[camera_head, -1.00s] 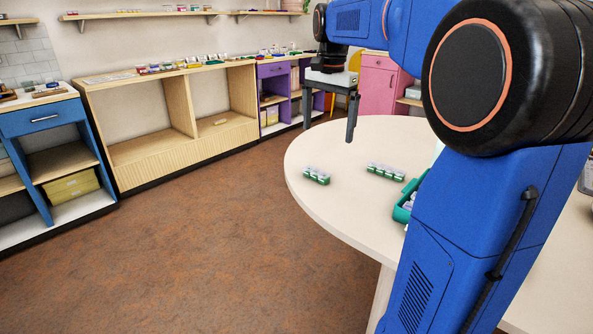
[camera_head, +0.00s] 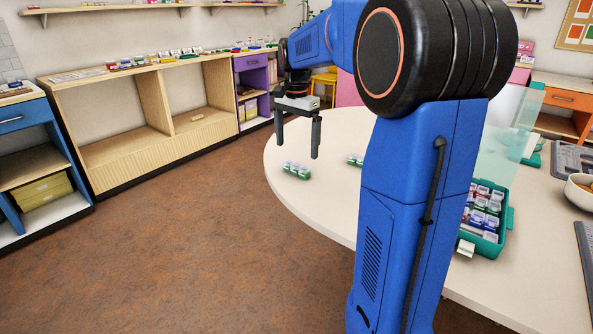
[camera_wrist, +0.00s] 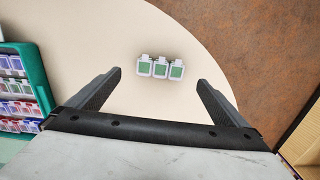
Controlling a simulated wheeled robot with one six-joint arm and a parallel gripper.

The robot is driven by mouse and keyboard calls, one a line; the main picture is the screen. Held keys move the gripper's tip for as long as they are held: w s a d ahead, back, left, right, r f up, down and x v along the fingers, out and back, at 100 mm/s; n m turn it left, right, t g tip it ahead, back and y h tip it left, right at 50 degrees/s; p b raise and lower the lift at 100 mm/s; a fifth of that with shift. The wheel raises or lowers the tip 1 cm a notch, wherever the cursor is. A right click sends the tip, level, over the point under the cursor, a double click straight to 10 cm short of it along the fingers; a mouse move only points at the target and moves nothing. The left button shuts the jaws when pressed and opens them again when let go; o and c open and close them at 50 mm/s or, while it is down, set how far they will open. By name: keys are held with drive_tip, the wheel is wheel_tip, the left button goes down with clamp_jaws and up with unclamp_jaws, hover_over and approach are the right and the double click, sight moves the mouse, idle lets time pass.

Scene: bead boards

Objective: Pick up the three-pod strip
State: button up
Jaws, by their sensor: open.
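The three-pod strip (camera_head: 297,170) lies on the pale round table near its left edge. In the wrist view, the strip (camera_wrist: 160,67) shows three white pods with green squares, lying crosswise between and slightly beyond my fingertips. My gripper (camera_head: 297,151) is open and empty, pointing down above the strip. In the wrist view, my gripper's (camera_wrist: 158,77) fingers stand apart, with space on both sides of the strip.
A second green-based strip (camera_head: 354,160) lies to the right, partly hidden by my arm. A teal case (camera_head: 508,225) of pods, with a clear lid, stands on the table (camera_head: 330,215). The case also shows at left in the wrist view (camera_wrist: 41,80).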

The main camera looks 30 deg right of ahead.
sight(297, 165)
drive_tip(key=shift+w+d+f, duration=0.1)
drive_tip(key=shift+f, duration=3.25)
drive_tip(key=c, duration=1.1)
